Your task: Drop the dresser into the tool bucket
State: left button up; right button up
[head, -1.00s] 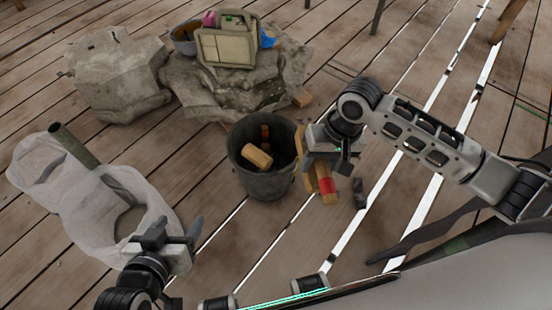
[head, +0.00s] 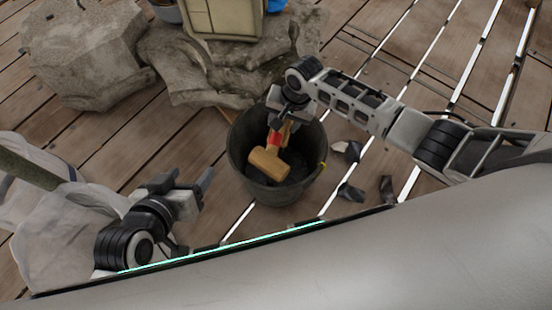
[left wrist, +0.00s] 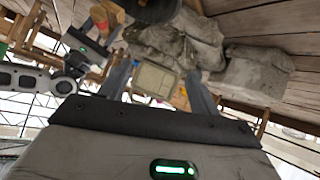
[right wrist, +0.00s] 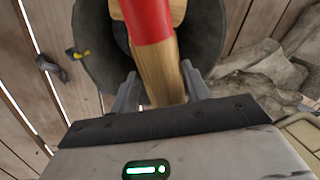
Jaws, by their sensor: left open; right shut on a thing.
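The dresser, a wooden tool with a red band (head: 274,139), is in my right gripper (head: 283,112), above the bucket's opening. In the right wrist view my right gripper (right wrist: 162,88) is shut on its wooden handle (right wrist: 158,72), with the red band (right wrist: 147,20) beyond the fingers. The tool bucket (head: 243,175) is dark grey and upright on the planks. My left gripper (head: 187,182) is open and empty, left of the bucket.
A pale rock (head: 85,55) and a rough stone slab (head: 190,75) bearing a beige case (head: 225,15) lie behind the bucket. A whitish sack (head: 60,235) is at left. Dark shards (head: 350,192) lie right of the bucket. Gaps run between the planks.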

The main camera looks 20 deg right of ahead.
jog(key=b+x, duration=0.4)
jog(key=shift+s+d+f+b, duration=0.3)
jog(key=shift+s+d, duration=0.05)
jog(key=shift+f+b, duration=0.45)
jog(key=shift+b, duration=0.15)
pick_arm(q)
jog(key=r+t, duration=0.1)
jog(key=d+r+t+h, duration=0.1)
jog(key=r+t+h, duration=0.1)
jog(key=r, duration=0.1)
jog(key=shift+w+d, duration=0.15)
jog(key=shift+d, duration=0.25)
pick_arm(e)
jog(key=o, duration=1.2)
jog(key=shift+r, duration=0.15)
pick_arm(q)
jog(key=shift+s+a+f+g+y+p, duration=0.15)
jog(key=shift+a+f+g+y+p, duration=0.35)
jog(key=shift+p, duration=0.7)
jog(key=shift+s+a+f+g+y+p, duration=0.1)
jog(key=shift+a+f+g+y+p, duration=0.15)
jog(key=shift+f+g+p, duration=0.7)
jog(key=shift+s+a+f+g+y+p, duration=0.15)
jog(key=shift+a+f+y+p, duration=0.2)
jog(key=shift+p, duration=1.15)
pick_arm(e)
jog(key=v, duration=1.5)
jog(key=shift+r, duration=0.3)
jog(key=shift+d, duration=0.1)
